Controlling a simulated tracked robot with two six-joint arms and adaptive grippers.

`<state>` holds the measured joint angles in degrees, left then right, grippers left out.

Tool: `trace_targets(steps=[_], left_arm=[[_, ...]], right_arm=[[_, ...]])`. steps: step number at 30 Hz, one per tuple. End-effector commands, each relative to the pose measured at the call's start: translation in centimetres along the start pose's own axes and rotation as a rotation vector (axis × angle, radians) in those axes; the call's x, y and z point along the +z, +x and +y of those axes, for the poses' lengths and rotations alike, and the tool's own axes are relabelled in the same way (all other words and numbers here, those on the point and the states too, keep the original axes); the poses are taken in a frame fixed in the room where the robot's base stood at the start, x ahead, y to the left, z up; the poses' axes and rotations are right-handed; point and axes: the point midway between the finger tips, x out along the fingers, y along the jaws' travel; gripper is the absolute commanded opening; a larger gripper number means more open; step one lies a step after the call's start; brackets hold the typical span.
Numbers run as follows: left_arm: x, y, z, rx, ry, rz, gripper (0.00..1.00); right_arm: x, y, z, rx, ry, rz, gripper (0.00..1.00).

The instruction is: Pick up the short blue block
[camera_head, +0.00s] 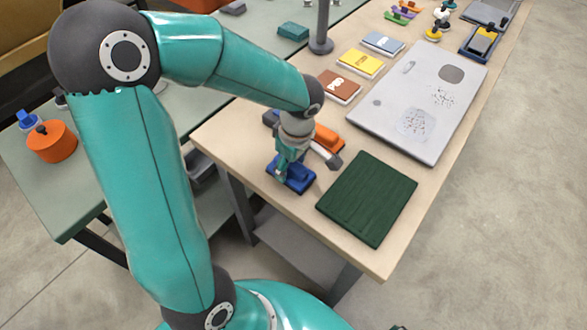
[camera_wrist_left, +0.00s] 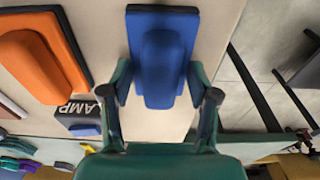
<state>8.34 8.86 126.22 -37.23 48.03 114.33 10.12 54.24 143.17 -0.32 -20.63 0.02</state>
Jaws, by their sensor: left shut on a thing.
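A short blue block (camera_head: 300,183), with a rounded raised grip on a darker flat base, is at the near left edge of the wooden table. My left gripper (camera_head: 290,172) comes down on it from above and is shut on it. In the left wrist view the blue block (camera_wrist_left: 160,62) sits between the two fingers of my left gripper (camera_wrist_left: 160,84), one on each side. I cannot tell whether its base touches the table. My right gripper is not in view.
An orange block (camera_head: 329,138) on a dark base lies just behind. A dark green ribbed mat (camera_head: 368,198) is to the right. Beyond are a grey panel (camera_head: 420,98), brown (camera_head: 338,86), yellow (camera_head: 361,63) and blue-grey boxes, and a grey post (camera_head: 320,25).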

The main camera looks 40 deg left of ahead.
Motion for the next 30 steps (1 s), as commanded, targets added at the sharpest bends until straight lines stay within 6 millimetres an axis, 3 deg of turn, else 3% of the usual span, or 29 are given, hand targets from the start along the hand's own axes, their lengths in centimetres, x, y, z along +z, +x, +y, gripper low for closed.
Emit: trace_targets(steps=[1,3,10,13,17,24,30], left_arm=[[0.0,0.0,0.0,0.0,0.001,0.0,0.2],[0.0,0.0,0.0,-0.002,0.001,0.0,0.0],[0.0,-0.5,-0.1,-0.006,0.003,0.0,0.0],[-0.2,-1.8,0.1,0.002,-0.001,0.001,0.0],[-0.5,-4.6,0.2,0.007,0.001,0.001,0.0],[-1.3,-11.7,0.2,0.008,0.0,-0.001,0.0],[-1.9,-16.6,0.1,0.004,0.001,-0.001,0.0]], right_arm=[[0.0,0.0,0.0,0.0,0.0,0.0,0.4],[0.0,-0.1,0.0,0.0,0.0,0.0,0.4],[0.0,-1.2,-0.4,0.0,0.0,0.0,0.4],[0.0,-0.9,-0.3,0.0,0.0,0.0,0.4],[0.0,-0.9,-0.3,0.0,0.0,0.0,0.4],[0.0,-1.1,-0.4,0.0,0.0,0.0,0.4],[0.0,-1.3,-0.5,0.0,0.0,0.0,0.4]])
